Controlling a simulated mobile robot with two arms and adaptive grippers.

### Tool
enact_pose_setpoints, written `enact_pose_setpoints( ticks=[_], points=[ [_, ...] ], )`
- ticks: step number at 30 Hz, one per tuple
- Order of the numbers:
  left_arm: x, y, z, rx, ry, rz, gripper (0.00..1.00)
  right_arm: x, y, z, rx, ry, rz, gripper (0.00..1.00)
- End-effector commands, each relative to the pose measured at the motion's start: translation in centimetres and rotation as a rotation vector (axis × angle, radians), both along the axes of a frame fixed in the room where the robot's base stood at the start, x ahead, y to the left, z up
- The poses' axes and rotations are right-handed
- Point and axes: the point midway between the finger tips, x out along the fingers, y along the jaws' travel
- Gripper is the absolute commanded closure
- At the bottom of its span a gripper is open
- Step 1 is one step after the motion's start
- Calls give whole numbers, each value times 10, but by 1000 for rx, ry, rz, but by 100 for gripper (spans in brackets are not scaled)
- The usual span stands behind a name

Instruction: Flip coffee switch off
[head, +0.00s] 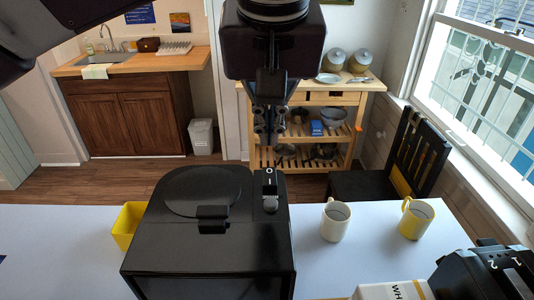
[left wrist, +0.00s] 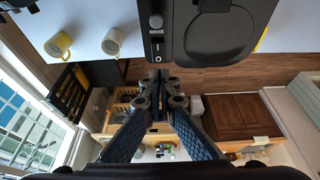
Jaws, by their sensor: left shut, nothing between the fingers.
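The black coffee machine (head: 215,245) stands on the white table, with a round lid on top. Its switch (head: 269,178), marked 0 on the end away from me, is on a panel at the top right, beyond a grey knob (head: 270,200). In the left wrist view, the switch (left wrist: 158,52) shows the marks I and O beside the knob labelled RINSE (left wrist: 156,20). My left gripper (head: 269,138) points down, shut and empty, just beyond the switch end. Its fingertips (left wrist: 160,77) appear close to the O end; I cannot tell whether they touch. My right gripper is not in view.
A white mug (head: 335,222) and a yellow-white mug (head: 416,220) stand right of the machine. A yellow container (head: 127,224) is at its left. A black appliance (head: 485,275) and a box (head: 393,291) are at the front right. A chair (head: 400,165) stands behind.

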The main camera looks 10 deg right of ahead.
Motion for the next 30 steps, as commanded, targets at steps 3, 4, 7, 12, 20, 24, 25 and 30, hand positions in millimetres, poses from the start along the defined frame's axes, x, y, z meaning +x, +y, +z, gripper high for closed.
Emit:
enact_pose_setpoints(
  ticks=[3,4,7,12,20,24,25,30],
  points=[
    [-7,0,19,-2,-3,-1,100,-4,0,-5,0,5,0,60],
    [-9,1,23,-2,-3,0,100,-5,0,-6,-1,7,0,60],
    [-12,2,32,-2,-1,-1,100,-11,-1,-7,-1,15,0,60],
    [-14,2,37,-1,-1,-1,100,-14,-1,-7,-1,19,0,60],
    [-14,2,37,-3,0,1,100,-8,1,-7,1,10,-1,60],
    [-11,2,38,-25,13,68,100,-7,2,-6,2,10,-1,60],
    [-11,2,38,-35,19,99,100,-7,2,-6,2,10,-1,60],
    [-3,-1,41,-124,75,390,100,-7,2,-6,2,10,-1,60]
  ],
)
